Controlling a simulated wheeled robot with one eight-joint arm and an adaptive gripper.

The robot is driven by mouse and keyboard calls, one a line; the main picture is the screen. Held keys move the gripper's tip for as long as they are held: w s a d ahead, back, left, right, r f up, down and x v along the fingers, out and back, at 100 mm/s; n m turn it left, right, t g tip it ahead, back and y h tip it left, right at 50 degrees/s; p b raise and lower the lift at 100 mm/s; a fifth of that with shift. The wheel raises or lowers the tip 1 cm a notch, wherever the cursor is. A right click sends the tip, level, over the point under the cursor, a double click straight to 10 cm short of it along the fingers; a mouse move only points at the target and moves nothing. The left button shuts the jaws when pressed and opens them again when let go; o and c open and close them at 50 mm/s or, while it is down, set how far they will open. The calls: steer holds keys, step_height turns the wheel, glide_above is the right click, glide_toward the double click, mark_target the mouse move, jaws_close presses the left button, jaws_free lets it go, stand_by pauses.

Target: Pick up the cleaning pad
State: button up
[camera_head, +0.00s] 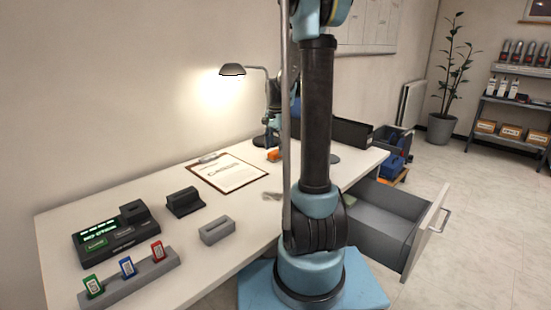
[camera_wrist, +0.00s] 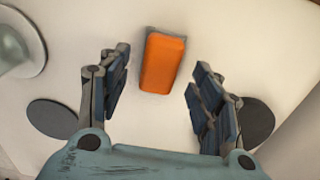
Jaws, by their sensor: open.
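The cleaning pad looks like an orange block with a grey edge. It lies on the white table (camera_wrist: 120,165) in the wrist view, and the pad (camera_wrist: 162,62) is between and slightly beyond my two fingers. My gripper (camera_wrist: 160,85) is open, with one blue-grey finger on each side of the pad and a visible gap to both. Nothing is held. Height above the table is hard to tell.
A clipboard (camera_head: 228,172) lies left of the pad. A lit lamp (camera_head: 233,70) stands behind. A black bin (camera_head: 348,133) is at the table's far end. A drawer (camera_head: 385,220) stands open at right. A marking device (camera_head: 115,233) and tag rack (camera_head: 135,280) are at near left.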

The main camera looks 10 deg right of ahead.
mark_target(276, 151)
steer(key=shift+f, duration=1.5)
steer(key=c, duration=1.2)
steer(key=shift+c, duration=0.2)
steer(key=shift+r, duration=0.15)
step_height(276, 151, up, 10)
steer(key=shift+f, duration=0.1)
steer(key=o, duration=0.6)
steer(key=shift+c, duration=0.2)
steer(key=c, duration=0.4)
